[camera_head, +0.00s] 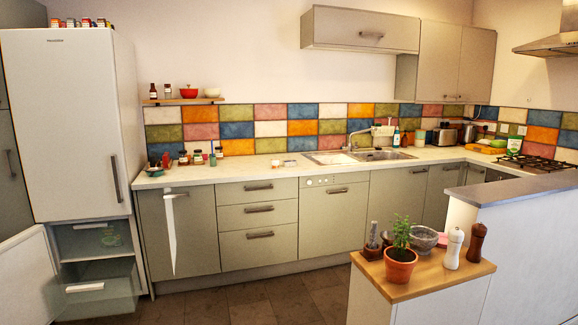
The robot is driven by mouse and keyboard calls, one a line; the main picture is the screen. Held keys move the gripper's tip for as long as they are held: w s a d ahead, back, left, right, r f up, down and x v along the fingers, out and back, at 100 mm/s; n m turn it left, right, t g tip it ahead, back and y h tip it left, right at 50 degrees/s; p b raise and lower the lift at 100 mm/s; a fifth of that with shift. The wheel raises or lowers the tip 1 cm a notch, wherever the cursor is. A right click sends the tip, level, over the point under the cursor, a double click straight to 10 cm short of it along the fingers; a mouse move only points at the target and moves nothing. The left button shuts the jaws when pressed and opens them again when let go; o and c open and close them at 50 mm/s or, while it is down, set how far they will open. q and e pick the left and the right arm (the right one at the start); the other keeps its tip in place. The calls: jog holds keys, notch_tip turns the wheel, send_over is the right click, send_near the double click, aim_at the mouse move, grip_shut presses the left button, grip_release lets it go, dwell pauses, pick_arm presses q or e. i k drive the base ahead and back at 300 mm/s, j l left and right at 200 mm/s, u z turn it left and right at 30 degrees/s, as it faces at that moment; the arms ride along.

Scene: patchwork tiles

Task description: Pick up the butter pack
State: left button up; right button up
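I cannot pick out a butter pack for certain. Two small pale items (283,162) sit on the worktop left of the sink, too small to identify. The tall white fridge-freezer (70,130) stands at the left, its upper door shut. Its lower compartment (95,240) is open and shows clear drawers with unclear contents. Neither of my grippers is in view.
The worktop (240,174) runs along the tiled wall, with several jars at its left end. At the front right, a wooden-topped unit (425,285) holds a potted plant (400,262), mortar and two mills. The tiled floor (260,300) between is clear.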

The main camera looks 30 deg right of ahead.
aim_at(288, 163)
jog(key=i+l+z, duration=0.15)
jog(key=i, duration=0.2)
jog(key=i+z, duration=0.15)
jog(key=i, duration=0.2)
jog(key=i+z, duration=0.25)
jog(key=i, duration=1.95)
jog(key=i+l+z, duration=0.2)
jog(key=i+z, duration=0.15)
jog(key=i, duration=0.4)
jog(key=i+z, duration=0.35)
jog(key=i, duration=0.4)
